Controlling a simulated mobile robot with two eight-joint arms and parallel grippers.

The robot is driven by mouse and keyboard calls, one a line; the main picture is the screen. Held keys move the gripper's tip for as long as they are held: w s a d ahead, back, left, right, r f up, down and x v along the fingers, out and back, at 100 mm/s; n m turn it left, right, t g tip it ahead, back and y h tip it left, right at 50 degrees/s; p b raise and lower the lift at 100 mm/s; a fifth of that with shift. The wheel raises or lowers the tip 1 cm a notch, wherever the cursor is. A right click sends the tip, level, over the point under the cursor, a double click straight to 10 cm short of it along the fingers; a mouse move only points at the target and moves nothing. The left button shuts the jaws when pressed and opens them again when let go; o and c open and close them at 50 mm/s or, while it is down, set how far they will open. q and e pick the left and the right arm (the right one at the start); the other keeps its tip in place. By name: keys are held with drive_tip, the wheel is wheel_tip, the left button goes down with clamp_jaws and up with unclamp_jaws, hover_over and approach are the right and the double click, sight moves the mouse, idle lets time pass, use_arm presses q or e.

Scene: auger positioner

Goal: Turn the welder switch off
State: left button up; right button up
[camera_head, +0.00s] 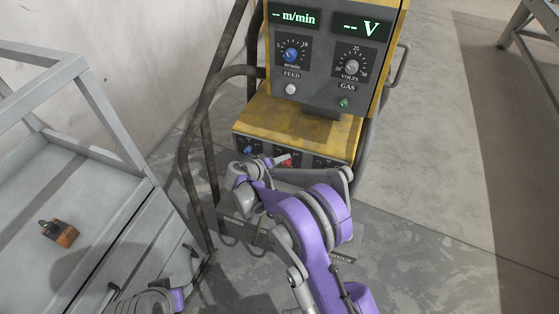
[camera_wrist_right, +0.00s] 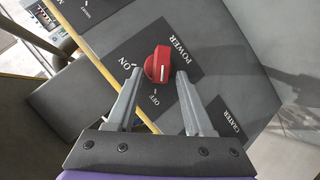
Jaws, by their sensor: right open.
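The welder switch is a red knob (camera_wrist_right: 158,65) with a white mark, on a dark plate labelled POWER, ON and OFF in the right wrist view. I cannot tell for sure which label its mark points to. A bit of the red knob (camera_head: 288,163) also shows in the head view, low on the yellow and grey welder (camera_head: 333,123), partly hidden by my right arm. My right gripper (camera_wrist_right: 159,82) is open and empty. Its fingertips are on either side of the knob's near part; contact cannot be told.
Dark metal tubes (camera_head: 187,150) frame the welder's left side. A grey cabinet (camera_head: 35,195) with a small orange-brown object (camera_head: 60,233) on it stands at left. A blue knob (camera_head: 249,150) is left of the red one.

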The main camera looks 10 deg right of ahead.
use_arm(q)
drive_tip(key=shift+r+p, duration=0.55)
drive_tip(key=shift+r, duration=0.1)
use_arm(e)
drive_tip(key=v, duration=1)
drive_tip(key=shift+s+a+r, duration=0.2)
drive_tip(key=shift+a, duration=0.1)
drive_tip(key=shift+d, duration=0.1)
drive_tip(key=s+d+r+g+y, duration=0.1)
drive_tip(key=s+d+r+y, duration=0.1)
drive_tip(key=s+d+r, duration=0.4)
drive_tip(key=s+d+r+g+y, duration=0.15)
drive_tip(key=s+d, duration=0.25)
drive_tip(key=s, duration=0.4)
drive_tip(key=s+y, duration=0.6)
drive_tip(key=s, duration=1.3)
use_arm(q)
wheel_tip(320, 180, up, 15)
drive_tip(key=w+p, duration=0.2)
drive_tip(key=p, duration=1.1)
drive_tip(key=shift+r+t+p, duration=0.2)
drive_tip(key=shift+t+p, duration=0.2)
use_arm(e)
wheel_tip(320, 180, up, 14)
drive_tip(key=w, duration=0.1)
drive_tip(key=shift+w+a+r+t, duration=0.25)
drive_tip(key=shift+w+a+t, duration=0.1)
drive_tip(key=shift+a, duration=0.05)
